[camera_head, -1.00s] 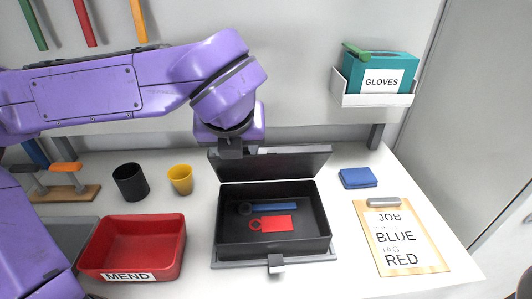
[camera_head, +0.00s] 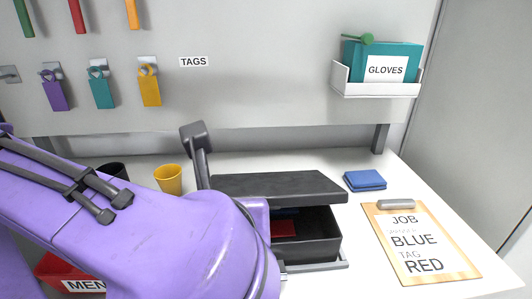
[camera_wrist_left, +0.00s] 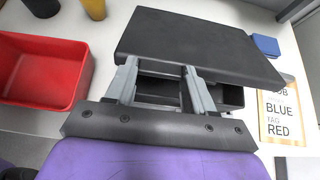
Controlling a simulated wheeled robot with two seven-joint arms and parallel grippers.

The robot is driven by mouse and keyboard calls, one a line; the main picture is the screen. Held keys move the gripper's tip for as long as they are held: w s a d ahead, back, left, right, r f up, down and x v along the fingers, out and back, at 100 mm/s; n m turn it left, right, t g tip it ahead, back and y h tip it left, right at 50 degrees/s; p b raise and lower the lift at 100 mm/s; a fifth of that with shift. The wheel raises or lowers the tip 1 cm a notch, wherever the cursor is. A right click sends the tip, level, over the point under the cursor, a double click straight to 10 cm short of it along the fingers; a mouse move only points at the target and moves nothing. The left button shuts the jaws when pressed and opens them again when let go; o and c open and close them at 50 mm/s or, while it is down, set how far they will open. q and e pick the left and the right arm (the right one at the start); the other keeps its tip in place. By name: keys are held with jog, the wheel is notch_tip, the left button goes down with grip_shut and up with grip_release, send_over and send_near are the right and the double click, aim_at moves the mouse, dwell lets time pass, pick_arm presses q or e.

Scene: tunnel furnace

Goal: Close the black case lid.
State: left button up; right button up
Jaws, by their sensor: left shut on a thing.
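The black case (camera_head: 322,238) stands on the white table, and its lid (camera_head: 280,186) is partly lowered over it. A gap shows between lid and case at the front, with a red tag (camera_head: 283,229) inside and a trace of blue behind it. In the left wrist view the lid (camera_wrist_left: 200,45) spreads ahead of my left gripper (camera_wrist_left: 160,66), whose two grey fingers meet its near edge. The gripper is shut on the lid, with the case (camera_wrist_left: 230,98) partly visible below. In the head view my purple arm hides the fingers and the case's left side. My right gripper is not seen.
A red bin (camera_wrist_left: 40,70) stands left of the case. A yellow cup (camera_head: 168,179) and a black cup (camera_head: 114,170) stand behind my arm. A blue cloth (camera_head: 364,180) and a clipboard (camera_head: 455,262) lie on the right. Hanging tags and a glove box (camera_head: 385,68) are on the wall.

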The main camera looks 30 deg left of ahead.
pick_arm(q)
jog(key=shift+t+y, duration=0.6)
jog(key=shift+t, duration=0.3)
jog(key=f+b, duration=0.2)
jog(key=s+f+b, duration=0.1)
jog(key=f+b, duration=0.1)
jog(key=b, duration=0.1)
jog(key=d+f+b, duration=0.1)
jog(key=f+b, duration=0.1)
jog(key=b, duration=0.1)
jog(key=shift+s+f, duration=0.3)
jog(key=shift+s+f+b, duration=0.1)
jog(key=shift+f+b, duration=0.1)
jog(key=shift+b, duration=0.3)
jog(key=shift+r, duration=0.15)
jog(key=o, duration=0.7)
jog(key=p+v, duration=0.2)
jog(key=v, duration=0.4)
jog(key=shift+p, duration=0.35)
